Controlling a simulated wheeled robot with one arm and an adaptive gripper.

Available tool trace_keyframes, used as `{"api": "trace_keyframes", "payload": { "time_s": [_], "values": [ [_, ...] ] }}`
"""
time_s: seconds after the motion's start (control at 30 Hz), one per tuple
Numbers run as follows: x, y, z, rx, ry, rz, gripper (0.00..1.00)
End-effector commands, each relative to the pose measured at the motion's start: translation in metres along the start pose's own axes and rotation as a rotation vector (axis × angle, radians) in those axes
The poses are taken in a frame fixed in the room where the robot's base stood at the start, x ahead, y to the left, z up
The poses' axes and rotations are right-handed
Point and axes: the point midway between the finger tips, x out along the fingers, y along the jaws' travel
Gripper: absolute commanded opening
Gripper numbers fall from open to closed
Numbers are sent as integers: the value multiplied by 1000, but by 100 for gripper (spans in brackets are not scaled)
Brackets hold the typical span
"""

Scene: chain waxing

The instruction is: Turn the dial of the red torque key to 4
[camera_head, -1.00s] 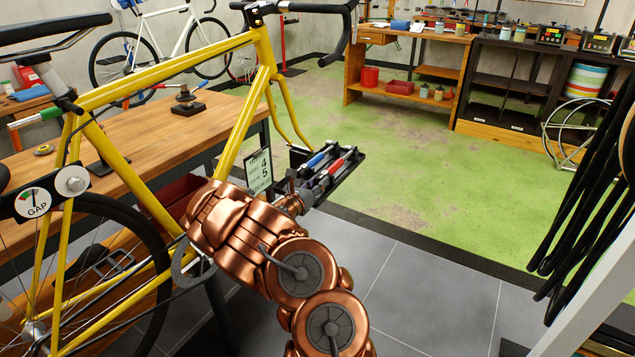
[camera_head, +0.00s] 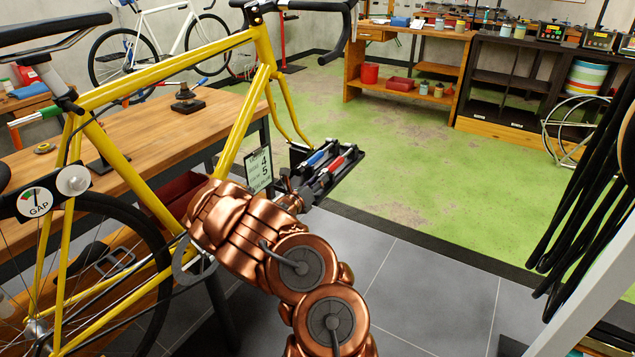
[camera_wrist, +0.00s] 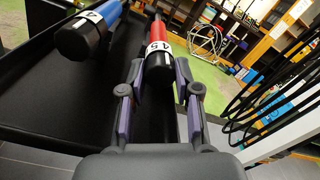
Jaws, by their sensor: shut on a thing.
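The red torque key (camera_wrist: 159,34) has a black end and a white band that seems to show 4 and 5. My gripper (camera_wrist: 160,76) is shut on its black end, one finger on each side. In the head view the red torque key (camera_head: 336,164) lies in the black tray (camera_head: 353,167), with its near end hidden by my wrist.
A small sign (camera_head: 259,171) with 4 and 5 stands left of the tray. The yellow bike frame (camera_head: 240,128) is close to my arm.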

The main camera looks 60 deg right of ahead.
Motion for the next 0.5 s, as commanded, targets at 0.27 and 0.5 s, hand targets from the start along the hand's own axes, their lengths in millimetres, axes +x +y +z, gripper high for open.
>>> {"api": "trace_keyframes", "payload": {
  "time_s": [0.27, 0.5],
  "values": [
    [0, 0, 0, 0, 0, 0, 58],
    [0, 0, 0, 0, 0, 0, 58]
  ]
}}
